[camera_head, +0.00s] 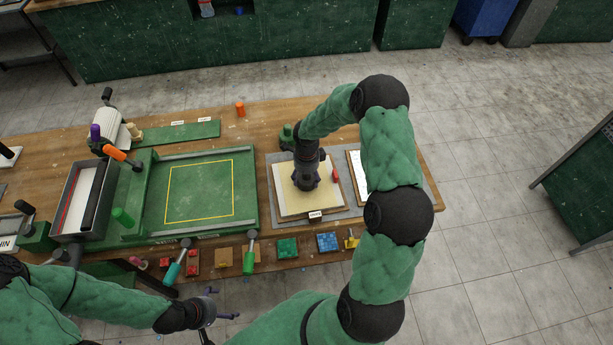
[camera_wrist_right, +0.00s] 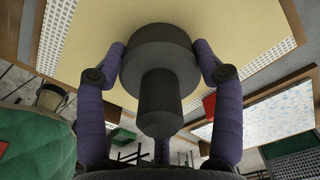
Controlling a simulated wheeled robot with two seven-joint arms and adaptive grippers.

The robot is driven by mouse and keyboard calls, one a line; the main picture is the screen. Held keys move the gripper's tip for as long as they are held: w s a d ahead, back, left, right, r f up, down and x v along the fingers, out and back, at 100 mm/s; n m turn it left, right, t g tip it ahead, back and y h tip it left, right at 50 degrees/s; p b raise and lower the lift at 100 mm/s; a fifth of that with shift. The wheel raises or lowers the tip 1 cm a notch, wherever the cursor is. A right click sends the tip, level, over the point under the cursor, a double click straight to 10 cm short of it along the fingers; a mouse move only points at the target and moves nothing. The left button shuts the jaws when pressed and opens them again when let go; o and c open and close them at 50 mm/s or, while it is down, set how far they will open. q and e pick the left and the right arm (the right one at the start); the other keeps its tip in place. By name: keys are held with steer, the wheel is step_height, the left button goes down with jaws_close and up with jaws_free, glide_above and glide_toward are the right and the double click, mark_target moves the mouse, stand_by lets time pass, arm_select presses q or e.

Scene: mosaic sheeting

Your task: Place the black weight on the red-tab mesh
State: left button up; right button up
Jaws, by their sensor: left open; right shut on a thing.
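The black weight (camera_wrist_right: 160,62), a dark disc with a narrower knob, is between the purple fingers of my right gripper (camera_wrist_right: 168,75), which is shut on it. In the head view my right gripper (camera_head: 306,178) points down over the cream sheet on the red-tab mesh (camera_head: 284,208) and hides most of the weight. I cannot tell whether the weight touches the sheet. The red tab (camera_head: 335,176) shows at the mesh's right side, and also in the right wrist view (camera_wrist_right: 209,104). My left gripper (camera_head: 222,306) is open and empty in front of the table's near edge.
A second board with a white speckled sheet (camera_head: 354,166) lies to the right, partly behind my right arm. A green press bed with a yellow outline (camera_head: 198,192) stands to the left. Several tile blocks, including a blue one (camera_head: 327,242), line the near edge.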

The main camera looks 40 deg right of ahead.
stand_by(0.3)
steer(key=o, duration=1.7)
steer(key=shift+f, duration=0.1)
steer(key=shift+s, duration=0.1)
step_height(320, 180, up, 12)
steer(key=shift+r+b, duration=0.15)
steer(key=shift+b, duration=0.15)
